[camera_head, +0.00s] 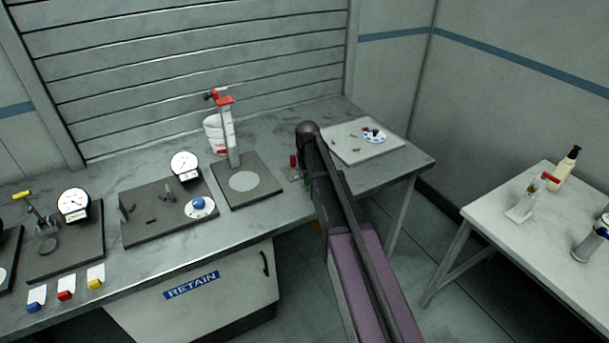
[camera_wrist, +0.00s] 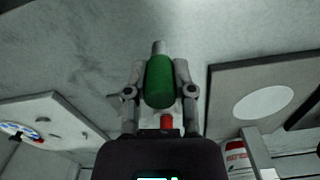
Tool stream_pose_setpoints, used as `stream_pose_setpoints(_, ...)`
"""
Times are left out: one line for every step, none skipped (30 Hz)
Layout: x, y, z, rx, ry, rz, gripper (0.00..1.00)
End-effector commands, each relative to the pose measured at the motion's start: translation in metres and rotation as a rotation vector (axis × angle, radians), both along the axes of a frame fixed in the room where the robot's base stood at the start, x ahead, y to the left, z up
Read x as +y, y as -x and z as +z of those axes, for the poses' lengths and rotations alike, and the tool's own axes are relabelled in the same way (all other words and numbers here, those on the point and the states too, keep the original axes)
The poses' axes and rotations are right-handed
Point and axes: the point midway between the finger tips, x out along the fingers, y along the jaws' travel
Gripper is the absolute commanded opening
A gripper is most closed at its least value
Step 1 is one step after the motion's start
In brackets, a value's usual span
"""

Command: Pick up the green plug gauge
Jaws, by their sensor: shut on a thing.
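The green plug gauge (camera_wrist: 159,82) is in the wrist view, a green cylinder with a grey metal tip. It lies between the two fingers of my gripper (camera_wrist: 159,95), which is shut on it. In the head view my arm hides most of it, and only a small bit of green (camera_head: 307,181) shows beside the arm. A red piece (camera_wrist: 166,122) shows close behind the green plug gauge in the wrist view, and a red upright piece (camera_head: 293,160) shows left of my arm in the head view. I cannot tell whether the gauge is clear of the table.
A dark plate with a red-topped stand (camera_head: 226,130) is left of my arm. A pale board (camera_head: 345,150) with a small dish (camera_head: 374,136) lies to the right. Dial gauges (camera_head: 185,165) and coloured blocks (camera_head: 66,294) are further left. A side table (camera_head: 480,212) stands at right.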

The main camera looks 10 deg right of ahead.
Motion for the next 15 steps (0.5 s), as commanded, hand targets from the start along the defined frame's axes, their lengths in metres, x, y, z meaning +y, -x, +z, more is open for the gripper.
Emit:
stream_pose_setpoints(-0.001, 0.019, 0.002, 0.0, 0.0, 0.0, 0.0)
stream_pose_setpoints(-0.001, 0.026, 0.002, 0.0, 0.0, 0.0, 0.0)
stream_pose_setpoints(-0.002, 0.036, 0.003, 0.0, 0.0, 0.0, 0.0)
stream_pose_setpoints(-0.002, 0.043, 0.004, 0.0, 0.0, 0.0, 0.0)
stream_pose_setpoints(-0.003, 0.05, 0.004, 0.0, 0.0, 0.0, 0.0)
stream_pose_setpoints(-0.003, 0.059, 0.005, 0.0, 0.0, 0.0, 0.0)
stream_pose_setpoints(-0.004, 0.065, 0.006, 0.0, 0.0, 0.0, 0.0)
stream_pose_setpoints(-0.004, 0.072, 0.007, 0.0, 0.0, 0.0, 0.0)
stream_pose_setpoints(-0.005, 0.08, 0.007, 0.0, 0.0, 0.0, 0.0)
stream_pose_setpoints(-0.005, 0.086, 0.008, 0.0, 0.0, 0.0, 0.0)
stream_pose_setpoints(-0.005, 0.091, 0.008, 0.0, 0.0, 0.0, 0.0)
stream_pose_setpoints(-0.006, 0.098, 0.009, 0.0, 0.0, 0.0, 0.0)
stream_pose_setpoints(-0.006, 0.102, 0.009, 0.0, 0.0, 0.0, 0.0)
stream_pose_setpoints(-0.007, 0.107, 0.01, 0.0, 0.0, 0.0, 0.0)
stream_pose_setpoints(-0.007, 0.112, 0.01, 0.0, 0.0, 0.0, 0.0)
